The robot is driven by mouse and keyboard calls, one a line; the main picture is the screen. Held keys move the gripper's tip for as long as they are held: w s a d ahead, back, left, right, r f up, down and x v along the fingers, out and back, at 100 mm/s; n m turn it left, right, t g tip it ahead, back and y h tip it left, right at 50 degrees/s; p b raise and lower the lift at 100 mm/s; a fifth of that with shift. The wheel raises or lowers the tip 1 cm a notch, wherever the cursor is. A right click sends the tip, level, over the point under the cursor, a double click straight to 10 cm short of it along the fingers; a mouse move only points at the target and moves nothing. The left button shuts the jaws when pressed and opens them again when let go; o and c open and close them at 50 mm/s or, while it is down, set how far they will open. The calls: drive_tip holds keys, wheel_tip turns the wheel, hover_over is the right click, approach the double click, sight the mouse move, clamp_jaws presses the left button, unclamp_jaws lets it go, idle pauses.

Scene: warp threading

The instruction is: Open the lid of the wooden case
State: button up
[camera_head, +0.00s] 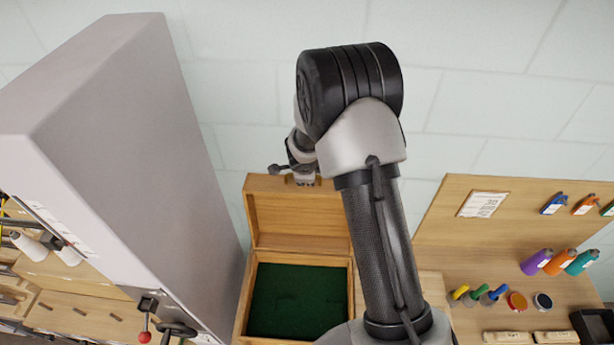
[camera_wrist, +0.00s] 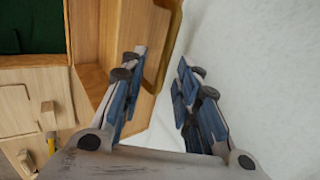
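The wooden case (camera_head: 241,306) stands open, with a dark green interior (camera_head: 298,300). Its lid (camera_head: 297,218) is raised at the back, roughly upright. My gripper (camera_head: 305,181) is at the lid's top edge. In the wrist view my gripper (camera_wrist: 162,58) has its blue-padded fingers spread apart. The lid (camera_wrist: 130,30) lies behind and beside the left finger. A curved brown handle-like strip (camera_wrist: 171,45) on the lid's edge appears between the fingertips; I cannot tell whether they touch it. The case's green interior (camera_wrist: 36,25) is at the upper left.
A tall grey cabinet-like block (camera_head: 130,150) stands close on the left. On the right is a wooden board (camera_head: 440,215) with coloured bottles (camera_head: 560,262) and small items on the surface below. A pale wall (camera_head: 480,110) is behind the lid.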

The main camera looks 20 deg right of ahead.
drive_tip(key=v, duration=0.3)
drive_tip(key=shift+s+r, duration=0.2)
drive_tip(key=shift+r, duration=0.15)
